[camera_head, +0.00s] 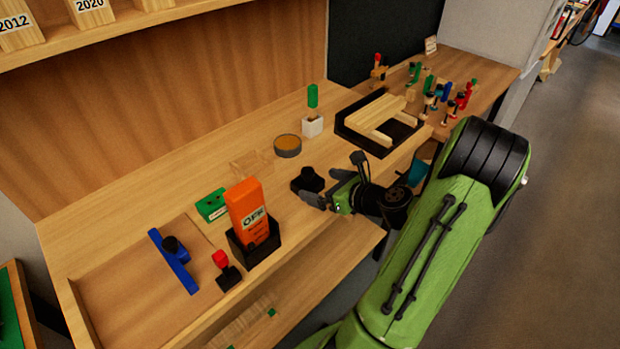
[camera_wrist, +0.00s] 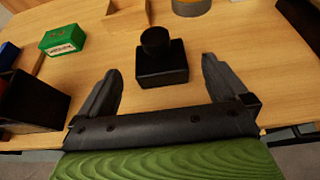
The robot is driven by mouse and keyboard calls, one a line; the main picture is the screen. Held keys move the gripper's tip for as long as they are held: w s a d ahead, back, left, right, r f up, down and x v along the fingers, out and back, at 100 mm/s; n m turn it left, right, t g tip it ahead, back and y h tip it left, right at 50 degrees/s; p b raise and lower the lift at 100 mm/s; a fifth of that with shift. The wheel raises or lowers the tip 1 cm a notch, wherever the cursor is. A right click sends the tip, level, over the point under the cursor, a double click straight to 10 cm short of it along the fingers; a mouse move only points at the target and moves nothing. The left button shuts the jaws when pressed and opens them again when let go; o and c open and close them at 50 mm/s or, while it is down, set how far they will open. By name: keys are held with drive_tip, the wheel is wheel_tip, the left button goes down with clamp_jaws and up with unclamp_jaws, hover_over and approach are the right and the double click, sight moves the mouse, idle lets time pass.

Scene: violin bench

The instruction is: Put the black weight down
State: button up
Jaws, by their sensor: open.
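The black weight (camera_wrist: 161,62) has a square base and a round knob on top. It stands upright on the wooden bench top (camera_wrist: 215,45), just ahead of my gripper in the wrist view. In the head view the black weight (camera_head: 308,179) is at the left of my gripper (camera_head: 331,187). My gripper (camera_wrist: 160,88) is open, with one finger to each side and the weight beyond or between the fingertips. I see no finger touching it.
An orange box in a black holder (camera_head: 254,254), a green box (camera_head: 212,204) and a red-knobbed weight (camera_head: 226,270) stand to the left. A round tin (camera_head: 288,146), a white block (camera_head: 312,127) and a black tray (camera_head: 347,132) are behind. Bare bench lies around the weight.

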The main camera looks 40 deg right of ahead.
drive_tip(key=p+v, duration=0.1)
drive_tip(key=v, duration=0.5)
idle(0.4)
